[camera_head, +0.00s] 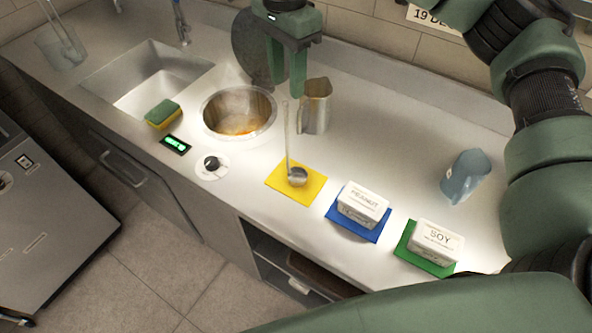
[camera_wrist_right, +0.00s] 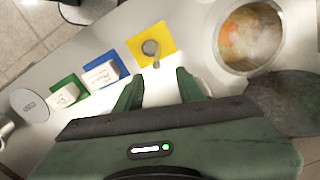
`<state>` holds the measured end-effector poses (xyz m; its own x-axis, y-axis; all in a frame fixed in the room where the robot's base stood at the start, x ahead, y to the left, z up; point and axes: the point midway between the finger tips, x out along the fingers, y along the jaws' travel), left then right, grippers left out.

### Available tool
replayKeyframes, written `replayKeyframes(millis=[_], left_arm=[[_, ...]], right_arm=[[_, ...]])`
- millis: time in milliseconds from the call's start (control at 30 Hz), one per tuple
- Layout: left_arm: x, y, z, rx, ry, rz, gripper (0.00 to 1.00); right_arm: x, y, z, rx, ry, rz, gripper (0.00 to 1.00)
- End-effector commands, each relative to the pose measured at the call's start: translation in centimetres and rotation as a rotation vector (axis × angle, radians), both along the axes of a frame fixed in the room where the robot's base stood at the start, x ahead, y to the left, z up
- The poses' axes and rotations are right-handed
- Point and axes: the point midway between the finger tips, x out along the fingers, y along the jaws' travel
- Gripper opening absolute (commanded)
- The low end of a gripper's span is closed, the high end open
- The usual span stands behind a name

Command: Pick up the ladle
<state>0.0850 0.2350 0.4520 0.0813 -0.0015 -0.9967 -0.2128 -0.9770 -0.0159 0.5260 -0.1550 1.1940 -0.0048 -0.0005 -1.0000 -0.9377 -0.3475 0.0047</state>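The ladle (camera_head: 297,177) stands with its grey bowl on the yellow mat (camera_head: 314,190) and its thin handle pointing up. In the right wrist view the ladle (camera_wrist_right: 150,48) is seen from above on the yellow mat (camera_wrist_right: 165,37). My right gripper (camera_head: 285,90) is open and empty, fingers pointing down. In the head view it appears above and behind the ladle's handle, near the pot and the metal pitcher. In the right wrist view its two spread fingers (camera_wrist_right: 159,76) have the ladle beyond them, with no contact visible. My left gripper is not in view.
A steaming pot (camera_head: 273,128) sits left of the ladle, and a metal pitcher (camera_head: 316,108) stands behind it. White PEANUT (camera_head: 362,204) and SOY (camera_head: 435,240) tubs sit on blue and green mats. A blue-grey jug (camera_head: 465,176) stands right. A sponge (camera_head: 162,114) lies by the sink.

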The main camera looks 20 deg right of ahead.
Motion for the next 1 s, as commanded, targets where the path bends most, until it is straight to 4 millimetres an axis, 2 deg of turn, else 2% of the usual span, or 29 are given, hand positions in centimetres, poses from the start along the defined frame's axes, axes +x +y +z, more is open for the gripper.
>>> replayKeyframes(millis=[167,300,433,733,867,1000], left_arm=[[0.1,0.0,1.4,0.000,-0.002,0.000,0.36],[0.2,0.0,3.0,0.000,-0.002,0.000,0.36],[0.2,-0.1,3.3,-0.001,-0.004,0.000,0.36],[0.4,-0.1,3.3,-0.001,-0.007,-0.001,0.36],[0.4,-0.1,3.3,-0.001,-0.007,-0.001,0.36],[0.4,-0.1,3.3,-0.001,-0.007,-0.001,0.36]], right_arm=[[-0.1,0.1,-1.6,0.000,0.002,0.001,0.38],[-0.2,0.4,-3.7,0.000,0.004,0.002,0.38],[-0.2,0.4,-5.5,0.001,0.001,0.000,0.38],[-0.2,0.4,-6.2,0.001,-0.001,0.000,0.38],[-0.2,0.4,-6.2,0.001,-0.001,0.000,0.02],[-0.1,0.4,-6.1,0.001,-0.001,0.000,0.00]])
